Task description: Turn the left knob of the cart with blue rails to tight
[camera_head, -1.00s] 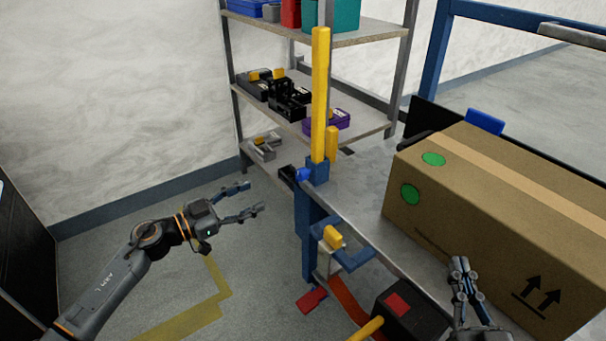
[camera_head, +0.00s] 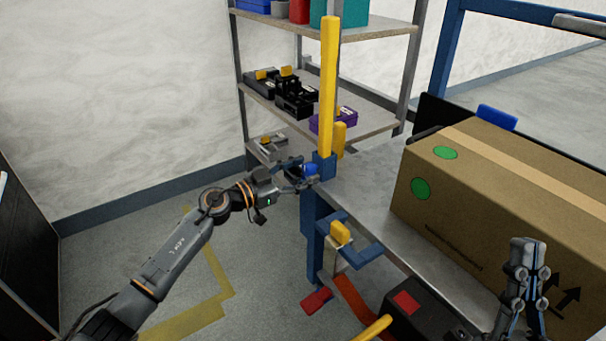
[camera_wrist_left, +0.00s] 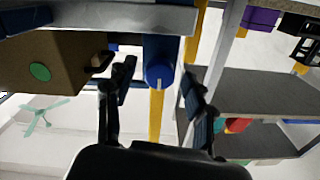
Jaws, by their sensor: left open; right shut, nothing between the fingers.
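The cart with blue rails (camera_head: 358,188) has a grey top. At its near-left corner, by the yellow post (camera_head: 327,90), is a blue knob (camera_head: 311,169). In the left wrist view the knob (camera_wrist_left: 159,74) is round, with a short pale line on its face. My left gripper (camera_head: 299,174) is at the knob. Its open fingers lie on either side of the knob, with gaps visible in the left wrist view; I cannot tell if either touches it. My right gripper (camera_head: 526,250) is shut and empty in front of the cardboard box.
The large cardboard box (camera_head: 490,200) takes up much of the cart top. A grey shelf unit (camera_head: 375,127) with bins stands behind. A yellow-topped clamp (camera_head: 340,233) and a black box with a red patch (camera_head: 407,303) are at the cart's near side. The floor at left is clear.

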